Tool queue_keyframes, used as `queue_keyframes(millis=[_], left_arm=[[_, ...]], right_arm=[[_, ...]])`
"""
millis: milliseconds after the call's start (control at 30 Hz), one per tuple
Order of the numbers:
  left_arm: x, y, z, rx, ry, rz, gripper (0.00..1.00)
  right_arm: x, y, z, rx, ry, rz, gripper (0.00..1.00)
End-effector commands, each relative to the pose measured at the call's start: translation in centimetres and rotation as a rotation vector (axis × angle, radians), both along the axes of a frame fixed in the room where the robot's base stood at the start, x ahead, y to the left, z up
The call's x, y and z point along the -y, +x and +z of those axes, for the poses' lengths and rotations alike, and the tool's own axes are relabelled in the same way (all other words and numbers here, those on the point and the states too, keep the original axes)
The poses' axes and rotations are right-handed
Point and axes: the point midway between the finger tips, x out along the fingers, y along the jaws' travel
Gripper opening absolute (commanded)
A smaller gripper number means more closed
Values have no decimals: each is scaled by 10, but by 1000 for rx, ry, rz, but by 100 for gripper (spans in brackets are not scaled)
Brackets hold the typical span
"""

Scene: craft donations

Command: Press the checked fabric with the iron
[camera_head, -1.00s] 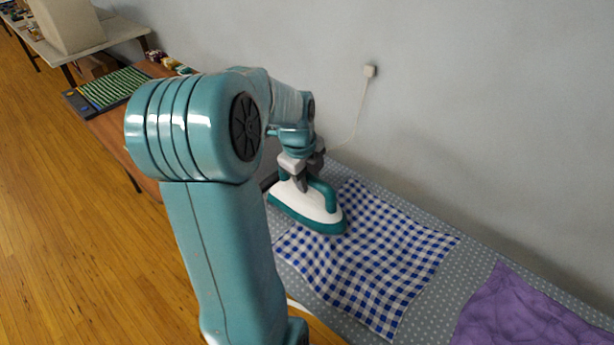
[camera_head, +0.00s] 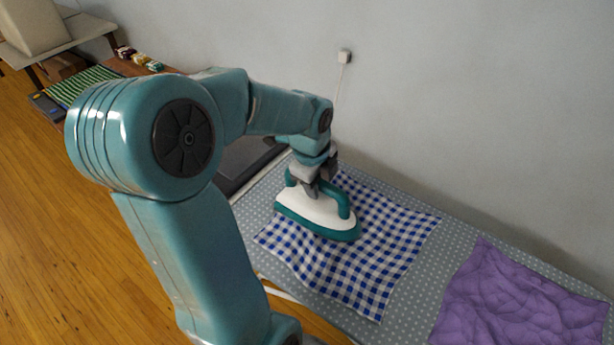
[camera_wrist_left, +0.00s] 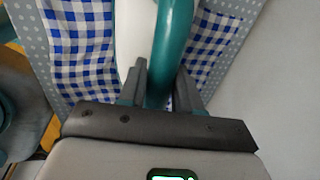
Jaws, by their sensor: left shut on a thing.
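The iron (camera_head: 318,212), white with a teal soleplate edge and teal handle, rests on the blue-and-white checked fabric (camera_head: 385,235). The fabric lies on the grey dotted ironing board (camera_head: 412,292), with some ripples on its front part. My left gripper (camera_head: 312,186) is shut on the iron's handle from above. In the left wrist view, the fingers of the left gripper (camera_wrist_left: 160,92) sit on both sides of the teal handle (camera_wrist_left: 172,45), with the checked fabric (camera_wrist_left: 82,50) below. My right gripper is not in view.
A crumpled purple cloth (camera_head: 515,300) lies on the board's right part. A dark flat rest (camera_head: 245,160) is at the board's left end. A wall socket (camera_head: 345,56) with a cord is on the wall behind. A striped green cloth (camera_head: 85,84) lies on a table at far left.

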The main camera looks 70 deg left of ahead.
Motion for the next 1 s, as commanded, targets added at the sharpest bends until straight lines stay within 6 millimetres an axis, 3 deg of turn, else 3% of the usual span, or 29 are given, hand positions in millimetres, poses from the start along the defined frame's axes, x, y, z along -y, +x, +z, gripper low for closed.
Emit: queue_keyframes(millis=[633, 1000], left_arm=[[52, 32, 0, 2, -1, -3, 0], [58, 35, 0, 0, 0, 1, 0]], right_arm=[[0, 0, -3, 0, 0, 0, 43], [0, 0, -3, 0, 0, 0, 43]])
